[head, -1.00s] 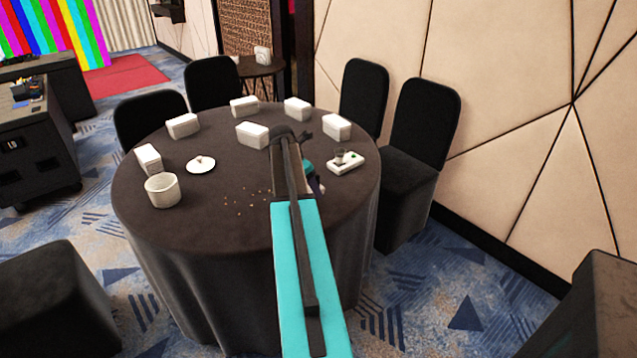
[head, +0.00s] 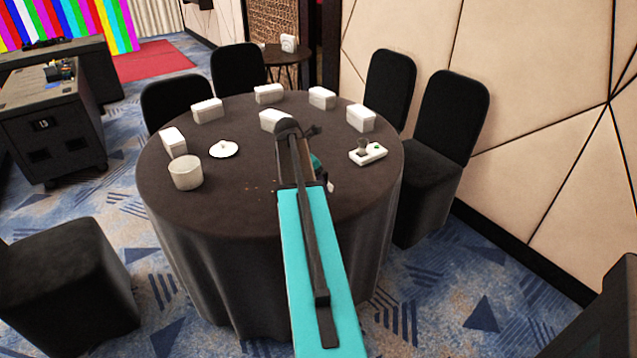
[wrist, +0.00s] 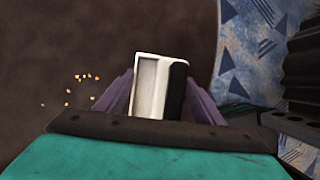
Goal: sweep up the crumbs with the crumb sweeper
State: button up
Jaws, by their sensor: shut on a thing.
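The crumb sweeper (wrist: 147,88), white with a black strip along its right side, sits between the purple fingers of my gripper (wrist: 159,82) in the wrist view. The gripper is shut on it, over the dark tablecloth. Crumbs (wrist: 82,77), small and orange-tan, lie scattered to the left of the gripper, apart from the sweeper. In the head view a few crumbs (head: 262,187) show just left of my arm. The arm hides most of my gripper and the sweeper there. I cannot tell whether the sweeper touches the cloth.
The round dark table (head: 225,215) holds several white boxes, a white pot (head: 186,174), a small plate (head: 223,149) and a white tray (head: 372,155) with small items to the right of my arm. Black chairs (head: 447,125) stand around it. The table's front left is clear.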

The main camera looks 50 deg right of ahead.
jog(key=shift+m, duration=0.4)
jog(key=w+a, duration=0.2)
jog(key=a, duration=0.1)
jog(key=w+a, duration=0.3)
jog(key=a, duration=0.1)
jog(key=w+a+r, duration=0.1)
jog(key=w+a, duration=0.2)
jog(key=shift+w+a, duration=0.1)
jog(key=shift+a, duration=0.3)
jog(key=w+a+r+m, duration=0.1)
jog(key=w+a, duration=0.1)
jog(key=a, duration=1.2)
jog(key=w+a+r+m+g, duration=0.1)
jog(key=w+a+r, duration=0.1)
jog(key=a, duration=1.3)
jog(key=w+a+r, duration=0.1)
jog(key=w+a, duration=0.3)
jog(key=a, duration=1)
jog(key=shift+w+a+r+m, duration=0.25)
jog(key=shift+a+r+m, duration=0.05)
jog(key=shift+a+m, duration=0.1)
jog(key=shift+y, duration=0.3)
